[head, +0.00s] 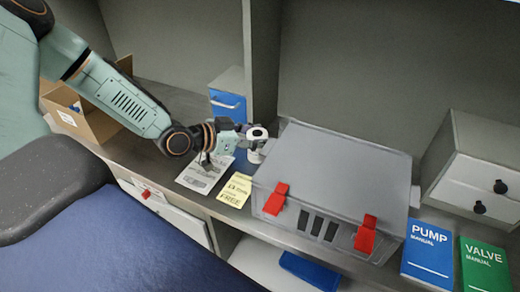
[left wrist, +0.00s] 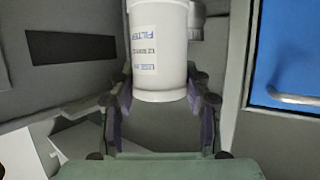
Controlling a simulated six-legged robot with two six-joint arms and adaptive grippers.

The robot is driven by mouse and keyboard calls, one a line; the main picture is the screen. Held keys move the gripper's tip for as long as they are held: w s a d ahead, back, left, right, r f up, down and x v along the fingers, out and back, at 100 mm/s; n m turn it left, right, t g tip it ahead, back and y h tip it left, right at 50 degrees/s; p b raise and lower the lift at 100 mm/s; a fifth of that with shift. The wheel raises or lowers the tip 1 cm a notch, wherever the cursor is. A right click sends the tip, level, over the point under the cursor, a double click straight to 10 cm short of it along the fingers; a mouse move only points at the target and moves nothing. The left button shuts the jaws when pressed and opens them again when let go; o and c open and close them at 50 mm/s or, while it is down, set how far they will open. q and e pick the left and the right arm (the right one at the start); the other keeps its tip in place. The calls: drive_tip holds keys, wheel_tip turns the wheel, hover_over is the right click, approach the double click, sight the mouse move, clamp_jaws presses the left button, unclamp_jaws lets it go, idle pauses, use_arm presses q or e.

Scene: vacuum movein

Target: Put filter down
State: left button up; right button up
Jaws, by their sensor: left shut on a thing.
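The filter (left wrist: 158,50) is a white cylinder with blue printed text, seen upright in the left wrist view. In the head view the white filter (head: 257,134) shows beside the left end of the grey case. My left gripper (head: 238,139) is shut on it, with one finger on each side in the left wrist view. Whether its base touches the bench cannot be told. My right gripper is not in view.
A grey case (head: 345,165) with red latches stands right of the filter. Papers (head: 205,174) and a yellow note (head: 236,190) lie in front. A cardboard box (head: 95,122) is at left, a blue-fronted cabinet (head: 228,104) behind. Pump and valve manuals (head: 428,252) lie at right.

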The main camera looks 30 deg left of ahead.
use_arm(q)
drive_tip(key=shift+w, duration=0.15)
wheel_tip(320, 180, down, 3)
drive_tip(key=shift+a+r+b, duration=0.1)
drive_tip(key=shift+b, duration=0.8)
drive_tip(key=shift+w+d+f, duration=0.2)
drive_tip(key=shift+f, duration=0.25)
drive_tip(key=shift+s+r, duration=0.15)
drive_tip(key=shift+s+a, duration=0.1)
drive_tip(key=o, duration=0.8)
drive_tip(key=shift+f, duration=0.2)
drive_tip(key=o, duration=0.4)
drive_tip(key=shift+w, duration=0.25)
drive_tip(key=shift+s, duration=0.15)
drive_tip(key=shift+r, duration=0.1)
